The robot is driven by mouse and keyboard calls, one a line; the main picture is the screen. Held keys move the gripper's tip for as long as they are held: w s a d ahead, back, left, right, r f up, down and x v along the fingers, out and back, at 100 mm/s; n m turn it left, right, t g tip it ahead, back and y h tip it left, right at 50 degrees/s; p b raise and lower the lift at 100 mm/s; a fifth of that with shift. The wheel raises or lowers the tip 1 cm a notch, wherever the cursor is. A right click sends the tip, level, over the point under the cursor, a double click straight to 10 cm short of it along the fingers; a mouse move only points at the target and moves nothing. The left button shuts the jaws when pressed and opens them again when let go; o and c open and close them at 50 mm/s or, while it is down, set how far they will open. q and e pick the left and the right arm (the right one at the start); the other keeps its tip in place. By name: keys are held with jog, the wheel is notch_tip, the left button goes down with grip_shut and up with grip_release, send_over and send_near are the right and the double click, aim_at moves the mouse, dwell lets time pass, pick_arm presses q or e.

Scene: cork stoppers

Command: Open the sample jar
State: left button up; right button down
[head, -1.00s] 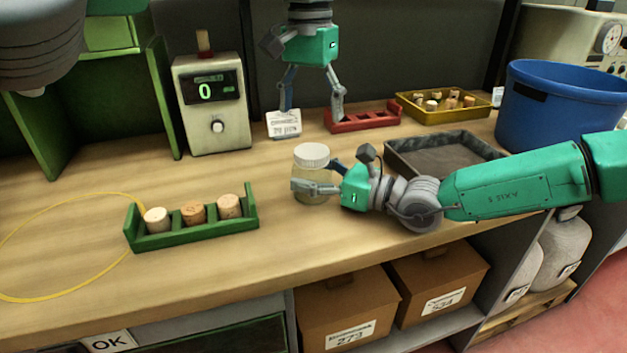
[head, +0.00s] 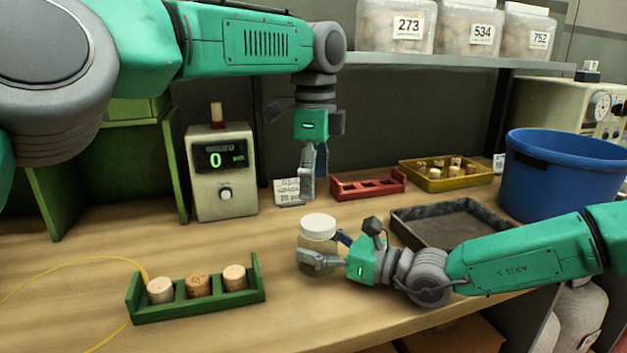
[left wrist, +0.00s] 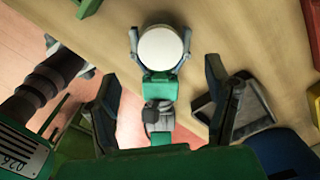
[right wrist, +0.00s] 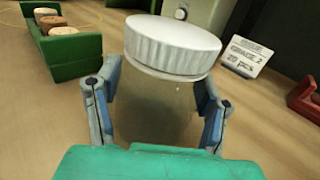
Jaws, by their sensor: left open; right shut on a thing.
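The sample jar (head: 316,246) is a clear jar with a white ribbed lid (head: 318,226), standing upright on the bench. My right gripper (head: 324,252) is shut around the jar's body below the lid; the right wrist view shows a finger on each side of the jar body (right wrist: 160,112). My left gripper (head: 313,180) is open and empty, pointing down above and behind the jar, apart from it. The left wrist view shows the round white lid (left wrist: 160,47) from above, ahead of its spread fingers (left wrist: 170,100). The lid sits on the jar.
A green rack (head: 200,308) with three corks stands front left. A dark tray (head: 450,243) and blue bucket (head: 560,180) stand right.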

aim_at(316, 221)
pick_arm(q)
jog(key=m, duration=0.4)
jog(key=shift+d, duration=0.15)
jog(key=m, duration=0.6)
jog(key=shift+d, duration=0.35)
jog(key=shift+a+m, duration=0.1)
jog(key=shift+m, duration=1.1)
jog(key=m, duration=0.3)
jog(key=shift+a, duration=0.35)
jog(key=shift+f+m, duration=0.3)
jog(key=shift+f, duration=0.1)
jog(key=f, duration=0.6)
jog(key=shift+d, duration=0.2)
jog(key=shift+a+f, duration=0.1)
jog(key=shift+f, duration=0.55)
